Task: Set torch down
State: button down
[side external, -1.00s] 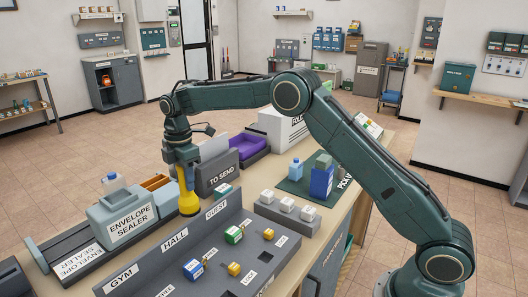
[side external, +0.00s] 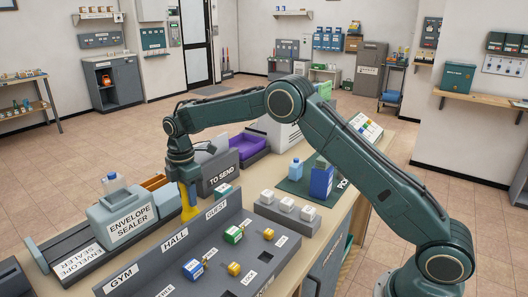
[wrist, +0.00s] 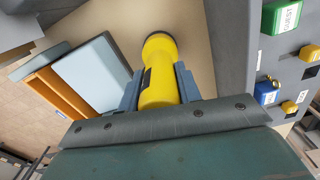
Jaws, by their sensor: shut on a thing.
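The yellow torch (side external: 188,201) is between the envelope sealer and the sloped key panel in the side view. It also shows in the wrist view (wrist: 160,62), gripped around its body with its wide head pointing away from the wrist. My gripper (side external: 187,180) points down and is shut on the torch. In the wrist view my gripper's blue-grey fingers (wrist: 158,90) press the torch from both sides. The torch's lower end is close to the bench top, partly hidden behind the panel's edge. I cannot tell whether it touches the bench.
The envelope sealer (side external: 125,215) stands to the left and the dark labelled panel (side external: 170,262) in front. The TO SEND box (side external: 218,178) stands behind to the right, near a purple tray (side external: 248,146). A white button block (side external: 287,212) is farther right. Bare bench shows around the torch.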

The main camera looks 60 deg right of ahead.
jog(key=c, duration=1)
grip_release()
jog(key=shift+f, duration=0.15)
jog(key=shift+o, duration=0.2)
notch_tip(320, 180, up, 12)
jog(key=shift+f, duration=0.25)
jog(key=shift+r, duration=0.45)
jog(key=shift+r, duration=0.1)
